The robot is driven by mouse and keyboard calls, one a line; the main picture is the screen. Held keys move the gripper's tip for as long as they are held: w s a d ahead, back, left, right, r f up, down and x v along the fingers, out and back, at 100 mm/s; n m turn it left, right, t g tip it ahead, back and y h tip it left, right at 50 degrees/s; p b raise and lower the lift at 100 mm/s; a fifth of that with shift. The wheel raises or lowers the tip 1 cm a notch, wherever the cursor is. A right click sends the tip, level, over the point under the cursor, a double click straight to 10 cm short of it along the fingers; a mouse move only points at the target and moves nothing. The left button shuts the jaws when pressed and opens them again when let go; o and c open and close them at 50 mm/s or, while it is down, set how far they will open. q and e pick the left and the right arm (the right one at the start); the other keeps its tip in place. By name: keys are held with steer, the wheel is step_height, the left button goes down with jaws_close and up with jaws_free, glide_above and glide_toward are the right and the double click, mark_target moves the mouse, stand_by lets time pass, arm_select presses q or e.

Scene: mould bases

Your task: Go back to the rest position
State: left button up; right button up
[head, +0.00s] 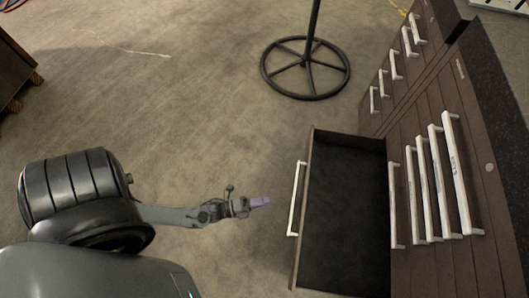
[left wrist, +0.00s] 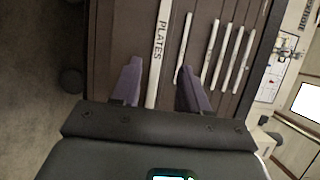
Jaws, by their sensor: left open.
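My left gripper (head: 262,202) reaches in from the left in the head view. Its purple fingers are apart, with nothing held. It is to the left of the white handle (head: 297,198) of a pulled-out drawer (head: 345,215), with a small gap between in the picture. In the left wrist view my left gripper (left wrist: 160,82) shows both purple fingers spread. A white handle marked PLATES (left wrist: 160,45) runs between them in the picture, beyond the fingertips. The drawer's inside looks dark and empty. My right gripper is in neither view.
A brown cabinet (head: 435,190) with several white-handled drawers stands at the right. A black round stand base (head: 305,92) is on the floor at the top middle. A dark wooden thing (head: 14,70) is at the far left. The floor (head: 170,100) between is clear.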

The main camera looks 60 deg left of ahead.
arm_select(q)
steer(key=shift+r, duration=0.1)
steer(key=w+d+r+n+g+y+p, duration=0.1)
steer(key=w+d+r+n+y+p, duration=0.3)
steer(key=r, duration=0.6)
steer(key=w+a+r+n+h+p, duration=0.1)
steer(key=w+r+n+p, duration=0.3)
steer(key=r, duration=0.5)
steer(key=w+d+r+n+g+y+p, duration=0.1)
steer(key=w+d+r+n+y+p, duration=0.1)
steer(key=r+p, duration=0.6)
steer(key=s+r+n+g, duration=0.4)
steer(key=r+n+g, duration=0.2)
steer(key=r, duration=0.4)
steer(key=s+a+n+g+y, duration=0.1)
steer(key=s+a+n+g, duration=0.1)
steer(key=s+n+g, duration=0.45)
step_height(320, 180, up, 37)
steer(key=s+m+t+p, duration=0.1)
steer(key=s+m+p, duration=0.1)
steer(key=p, duration=3.6)
